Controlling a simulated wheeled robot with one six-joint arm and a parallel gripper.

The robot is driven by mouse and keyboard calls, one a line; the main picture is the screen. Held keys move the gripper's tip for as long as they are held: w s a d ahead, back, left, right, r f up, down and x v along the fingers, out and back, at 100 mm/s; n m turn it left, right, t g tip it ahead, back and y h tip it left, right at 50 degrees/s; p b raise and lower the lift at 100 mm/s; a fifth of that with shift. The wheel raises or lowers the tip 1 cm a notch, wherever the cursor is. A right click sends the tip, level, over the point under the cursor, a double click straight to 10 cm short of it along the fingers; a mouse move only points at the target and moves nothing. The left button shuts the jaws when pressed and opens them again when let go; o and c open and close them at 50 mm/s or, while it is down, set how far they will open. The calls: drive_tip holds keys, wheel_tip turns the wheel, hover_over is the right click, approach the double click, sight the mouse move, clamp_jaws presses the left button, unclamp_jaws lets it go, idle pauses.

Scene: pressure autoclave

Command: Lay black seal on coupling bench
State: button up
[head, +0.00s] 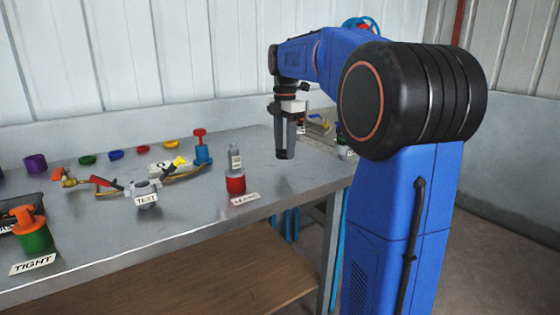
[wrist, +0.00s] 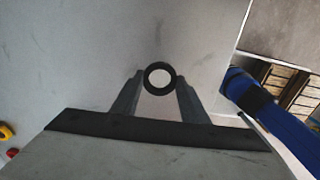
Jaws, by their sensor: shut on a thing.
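The black seal (wrist: 148,77) is a small dark ring in the wrist view, pinched between the two fingertips of my gripper (wrist: 160,80). The pale bench top shows through its hole. In the head view my gripper (head: 284,152) points straight down above the right part of the grey metal bench (head: 190,225). The seal is too small and dark to make out clearly there. I cannot tell how high it is above the bench.
A valve fitting with a TEST tag (head: 147,200) and an orange-and-green item (head: 34,235) stand further left. Coloured rings (head: 115,155) line the back. Bare bench lies around the gripper.

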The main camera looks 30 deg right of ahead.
sight(284, 171)
drive_tip(key=shift+f, duration=2.4)
drive_tip(key=shift+f, duration=0.1)
drive_tip(key=o, duration=1)
drive_tip(key=shift+o, duration=0.2)
wheel_tip(284, 171, up, 12)
drive_tip(key=shift+s, duration=0.1)
